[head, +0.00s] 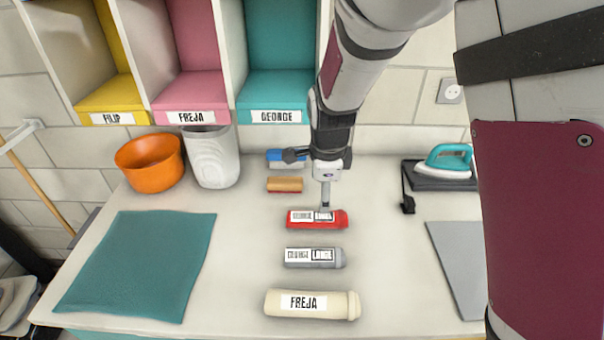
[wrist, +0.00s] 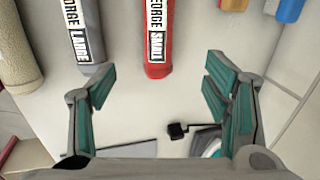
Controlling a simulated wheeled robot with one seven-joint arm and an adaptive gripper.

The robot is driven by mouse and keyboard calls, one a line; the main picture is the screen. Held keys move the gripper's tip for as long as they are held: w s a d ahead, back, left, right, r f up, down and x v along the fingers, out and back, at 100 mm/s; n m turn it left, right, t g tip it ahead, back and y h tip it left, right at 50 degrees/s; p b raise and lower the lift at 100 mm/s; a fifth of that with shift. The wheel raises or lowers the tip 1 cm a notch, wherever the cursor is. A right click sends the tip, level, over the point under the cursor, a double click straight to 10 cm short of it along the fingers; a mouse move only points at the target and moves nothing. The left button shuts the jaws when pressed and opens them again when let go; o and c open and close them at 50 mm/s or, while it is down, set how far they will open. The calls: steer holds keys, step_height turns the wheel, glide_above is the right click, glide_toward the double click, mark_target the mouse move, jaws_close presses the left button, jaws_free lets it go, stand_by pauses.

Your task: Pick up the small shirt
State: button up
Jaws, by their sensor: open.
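The small shirt is a red roll (head: 300,227) with a white label, lying on the white table. In the wrist view the red roll (wrist: 157,62) reads "GEORGE SMALL". My gripper (head: 325,203) is above and just behind the right end of this roll. In the wrist view my gripper (wrist: 160,72) is open, its teal pads on either side of the roll's near end, with nothing held. A grey roll (head: 337,259), labelled "GEORGE LARGE" in the wrist view (wrist: 93,19), lies beside it. Whether the fingers touch the red roll cannot be told.
A cream roll labelled FREJA (head: 335,307) lies in front. A tan-and-red roll (head: 284,184) and a blue roll (head: 278,155) lie behind. An orange bowl (head: 150,163), a white bin (head: 213,160), a teal cloth (head: 140,264) and an iron (head: 447,158) surround them. Labelled cubbies (head: 275,92) stand behind.

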mark_target(320, 215)
steer(key=b+x, duration=0.1)
steer(key=x, duration=0.7)
steer(key=shift+x, duration=2.9)
steer(key=shift+s, duration=0.1)
steer(key=c, duration=1.2)
steer(key=shift+c, duration=0.7)
steer(key=shift+r, duration=0.1)
